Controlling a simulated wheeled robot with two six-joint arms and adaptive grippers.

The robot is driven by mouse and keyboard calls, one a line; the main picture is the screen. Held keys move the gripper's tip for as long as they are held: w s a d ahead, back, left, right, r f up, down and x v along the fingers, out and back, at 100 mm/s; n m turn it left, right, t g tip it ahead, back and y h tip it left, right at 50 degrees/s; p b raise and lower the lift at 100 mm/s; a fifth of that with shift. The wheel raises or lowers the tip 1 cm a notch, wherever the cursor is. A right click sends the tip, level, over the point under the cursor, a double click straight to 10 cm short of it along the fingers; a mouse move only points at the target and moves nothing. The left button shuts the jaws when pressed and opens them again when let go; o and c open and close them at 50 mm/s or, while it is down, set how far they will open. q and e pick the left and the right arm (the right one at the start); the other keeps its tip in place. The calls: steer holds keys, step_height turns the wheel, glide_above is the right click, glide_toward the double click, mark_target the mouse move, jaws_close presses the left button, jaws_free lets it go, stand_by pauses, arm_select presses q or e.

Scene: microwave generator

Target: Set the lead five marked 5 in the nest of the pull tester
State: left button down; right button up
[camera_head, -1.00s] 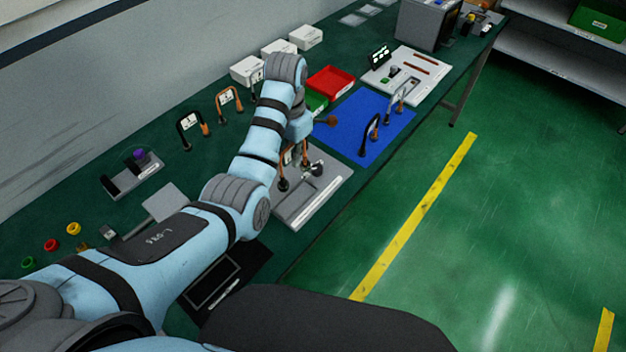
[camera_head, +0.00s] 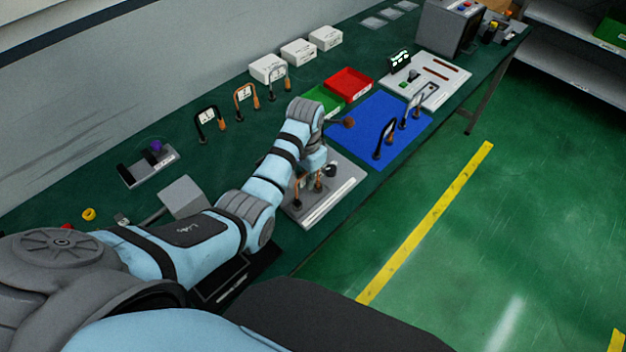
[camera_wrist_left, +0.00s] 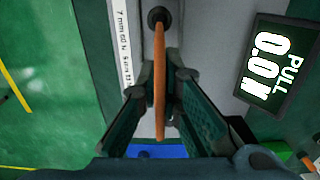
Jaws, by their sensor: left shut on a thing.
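The pull tester is a grey plate (camera_head: 338,197) near the front edge of the bench. Its display (camera_wrist_left: 268,67) reads PULL 0.0 N in the left wrist view. My left gripper (camera_head: 312,176) is over the plate. It is shut on an orange lead (camera_wrist_left: 159,75) with dark ends, which runs between the two fingers. In the head view the held lead (camera_head: 298,184) stands upright, its dark ends low over the plate. I cannot tell whether they touch it or sit in the nest. No number is readable on the held lead. My right gripper is not in view.
Two more stand on the blue mat (camera_head: 365,120). Red (camera_head: 349,80) and green trays lie behind the mat. A knobbed fixture (camera_head: 156,164) sits at the left.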

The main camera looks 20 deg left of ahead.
arm_select(q)
steer(key=shift+w+f, duration=0.1)
steer(key=shift+f, duration=0.15)
steer(key=shift+f, duration=0.1)
steer(key=c, duration=1.8)
jaws_free()
steer(key=shift+o, duration=0.2)
